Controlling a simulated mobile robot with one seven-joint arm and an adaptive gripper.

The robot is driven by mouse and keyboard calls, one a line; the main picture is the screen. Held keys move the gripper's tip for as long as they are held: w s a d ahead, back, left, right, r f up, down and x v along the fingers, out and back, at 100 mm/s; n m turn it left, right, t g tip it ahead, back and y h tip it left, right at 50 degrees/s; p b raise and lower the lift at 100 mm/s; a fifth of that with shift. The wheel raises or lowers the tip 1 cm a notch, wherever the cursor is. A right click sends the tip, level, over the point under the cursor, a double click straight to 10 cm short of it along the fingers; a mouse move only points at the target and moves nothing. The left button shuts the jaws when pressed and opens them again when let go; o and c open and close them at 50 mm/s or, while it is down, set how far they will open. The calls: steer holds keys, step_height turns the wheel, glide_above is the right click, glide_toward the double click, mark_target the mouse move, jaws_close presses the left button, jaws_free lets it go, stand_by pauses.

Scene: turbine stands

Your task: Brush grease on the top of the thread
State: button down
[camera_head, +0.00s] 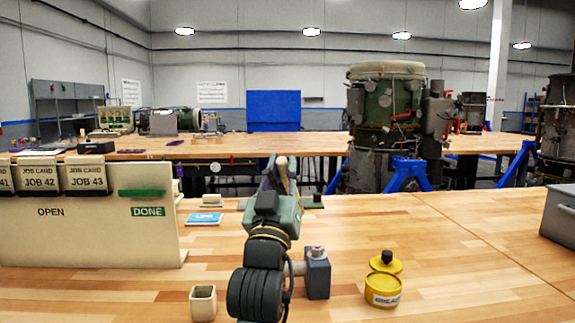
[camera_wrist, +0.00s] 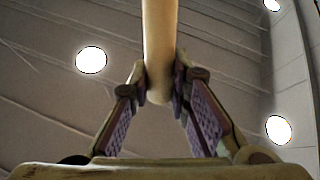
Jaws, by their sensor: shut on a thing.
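My gripper (camera_head: 277,178) is raised above the bench in the middle of the head view, pointing up and away. It is shut on a pale wooden handle (camera_wrist: 160,45), which stands between the two fingers in the wrist view. The handle's rounded end is at the fingers; the bristles are not visible. A dark grey block (camera_head: 317,278) with a silver round top (camera_head: 317,252) stands right of my arm; I cannot make out a thread.
A small cream cup (camera_head: 203,304) stands at the front left of my arm. A cream job card rack (camera_head: 90,238) fills the left of the bench. A blue card (camera_head: 204,219) lies beside it. A grey box (camera_head: 560,215) is at the right edge. The right-hand bench is mostly clear.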

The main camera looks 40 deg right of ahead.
mark_target(284, 184)
steer(key=shift+d+f, duration=0.1)
steer(key=shift+f, duration=0.1)
step_height(284, 184, down, 4)
steer(key=b, duration=0.4)
steer(key=shift+s+f, duration=0.1)
steer(key=shift+f, duration=0.15)
steer(key=shift+r, duration=0.1)
